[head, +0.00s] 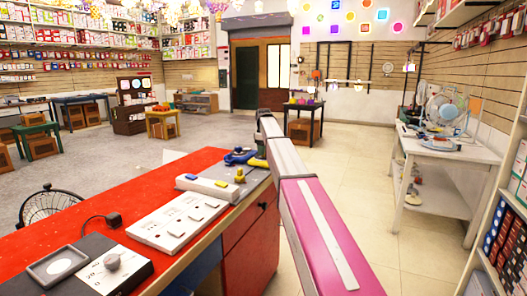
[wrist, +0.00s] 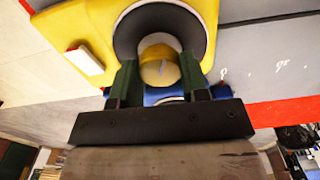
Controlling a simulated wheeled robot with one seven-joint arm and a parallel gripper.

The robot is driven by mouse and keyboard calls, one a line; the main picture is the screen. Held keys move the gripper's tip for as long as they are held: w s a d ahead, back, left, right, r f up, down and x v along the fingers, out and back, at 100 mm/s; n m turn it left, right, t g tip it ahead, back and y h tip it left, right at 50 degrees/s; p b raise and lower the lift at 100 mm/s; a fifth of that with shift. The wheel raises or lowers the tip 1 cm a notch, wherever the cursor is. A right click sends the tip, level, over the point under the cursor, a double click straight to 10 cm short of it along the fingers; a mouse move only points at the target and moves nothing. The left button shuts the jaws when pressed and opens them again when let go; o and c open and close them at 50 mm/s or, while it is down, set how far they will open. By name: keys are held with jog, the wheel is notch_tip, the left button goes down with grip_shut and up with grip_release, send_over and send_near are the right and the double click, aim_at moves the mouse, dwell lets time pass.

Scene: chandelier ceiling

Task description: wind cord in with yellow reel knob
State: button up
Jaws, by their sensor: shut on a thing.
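In the wrist view, the yellow reel knob (wrist: 160,72) sits in the middle of a dark round reel (wrist: 128,38) set in a yellow body (wrist: 75,22). My gripper (wrist: 158,66) has its two dark green fingers on either side of the knob and is shut on it. A blue part (wrist: 166,96) shows below the knob, between the fingers. In the head view, a blue device (head: 238,157) stands at the far right end of the red counter. My arm's end is beside it and hides part of it. I cannot make out the cord.
The red counter (head: 170,172) holds a white strip with blue and yellow buttons (head: 209,187), a white switch panel (head: 180,222), a dark plug (head: 103,220) and a dimmer box (head: 112,265). A white table with fans (head: 435,150) stands right. The floor between is clear.

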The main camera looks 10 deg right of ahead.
jog(key=m, duration=0.4)
jog(key=shift+m, duration=0.3)
jog(key=m, duration=0.3)
jog(key=shift+m, duration=0.3)
jog(key=m, duration=1.9)
jog(key=shift+m, duration=1.9)
